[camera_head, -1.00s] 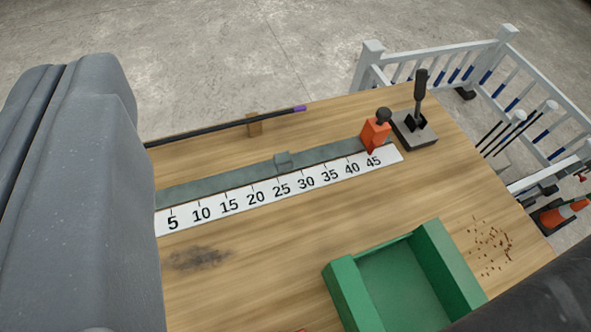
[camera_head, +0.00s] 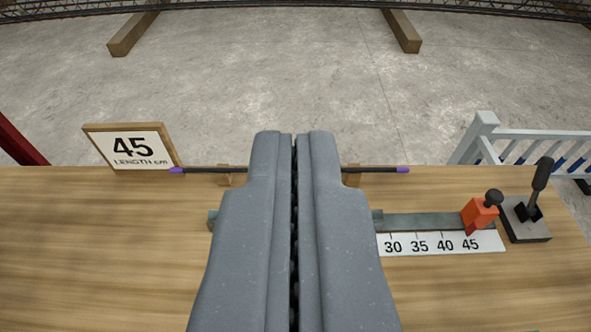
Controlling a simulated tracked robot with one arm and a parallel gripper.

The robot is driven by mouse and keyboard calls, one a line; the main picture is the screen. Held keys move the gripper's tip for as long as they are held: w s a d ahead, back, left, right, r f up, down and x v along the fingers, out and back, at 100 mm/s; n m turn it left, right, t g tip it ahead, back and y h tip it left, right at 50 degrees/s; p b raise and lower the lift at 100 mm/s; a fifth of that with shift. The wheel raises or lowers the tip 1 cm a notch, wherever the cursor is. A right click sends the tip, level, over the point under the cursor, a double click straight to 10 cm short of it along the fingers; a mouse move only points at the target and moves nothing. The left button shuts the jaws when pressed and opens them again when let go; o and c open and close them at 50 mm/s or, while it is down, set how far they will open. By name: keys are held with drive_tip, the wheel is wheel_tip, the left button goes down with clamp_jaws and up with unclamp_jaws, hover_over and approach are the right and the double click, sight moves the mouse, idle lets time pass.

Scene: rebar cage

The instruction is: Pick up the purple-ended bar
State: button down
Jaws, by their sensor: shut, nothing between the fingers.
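The purple-ended bar (camera_head: 376,169) is a thin dark rod with a purple tip at each end. It lies level across the back edge of the wooden table, resting on two small wooden blocks (camera_head: 351,178). Its middle is hidden behind my gripper (camera_head: 294,138). My gripper is in the centre of the view, its two grey fingers shut together with nothing seen between them. The fingertips overlap the bar in the picture; I cannot tell how high above it they are.
A sign reading 45 LENGTH cm (camera_head: 138,148) stands at the back left. A white ruler (camera_head: 440,243) with a grey rail, an orange stop (camera_head: 479,213) and a black lever (camera_head: 533,205) are at the right. The left tabletop (camera_head: 100,260) is clear. A white fence (camera_head: 530,146) stands beyond.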

drive_tip(key=c, duration=1.7)
unclamp_jaws()
drive_tip(key=o, duration=0.3)
drive_tip(key=shift+w+r, duration=0.15)
drive_tip(key=shift+w, duration=0.1)
drive_tip(key=w+d+f+n+g+h+p, duration=0.15)
drive_tip(key=w+f+n+g+p, duration=0.35)
drive_tip(key=w, duration=0.6)
drive_tip(key=w+d+f+n+g+h+p, duration=0.1)
drive_tip(key=w+d+n+g+p, duration=0.15)
drive_tip(key=w+p, duration=0.65)
drive_tip(key=w+f+n+g+p, duration=0.2)
drive_tip(key=w+f+n+p, duration=0.1)
drive_tip(key=f, duration=0.7)
drive_tip(key=w+f+n+g+y+p, duration=0.1)
drive_tip(key=w+f+n+p, duration=0.3)
drive_tip(key=f, duration=0.6)
drive_tip(key=w+f+n+g+y+p, duration=0.1)
drive_tip(key=w+f+n+g+p, duration=0.1)
drive_tip(key=f, duration=0.8)
drive_tip(key=shift+w+f+n+g+y+p, duration=0.2)
drive_tip(key=shift+w+n+p, duration=0.2)
drive_tip(key=shift+w, duration=0.25)
drive_tip(key=shift+w+f+n+g+y+p, duration=0.15)
drive_tip(key=shift+w+n+p, duration=0.2)
drive_tip(key=shift+w, duration=0.25)
